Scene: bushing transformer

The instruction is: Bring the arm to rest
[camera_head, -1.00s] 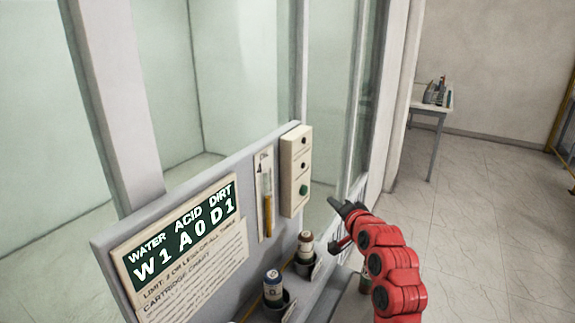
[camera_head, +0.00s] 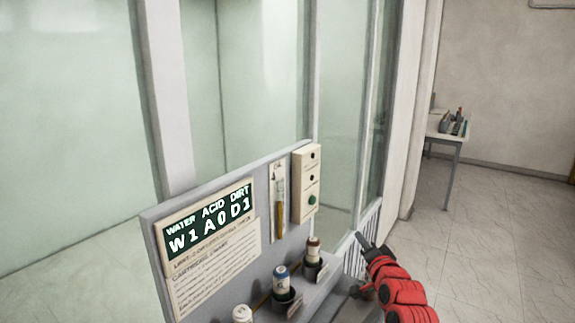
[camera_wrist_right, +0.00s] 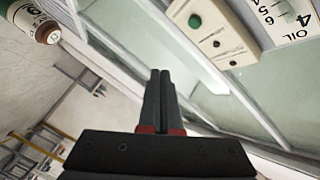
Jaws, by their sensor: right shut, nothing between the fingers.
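My right arm is red and comes in from the bottom right in the head view. Its dark gripper (camera_head: 372,246) is beside the right end of the grey panel, apart from it. In the right wrist view the two fingers (camera_wrist_right: 159,98) lie together, shut and empty. My left gripper is not in view.
A small table (camera_head: 447,136) stands at the far right. The floor (camera_head: 480,240) there is clear.

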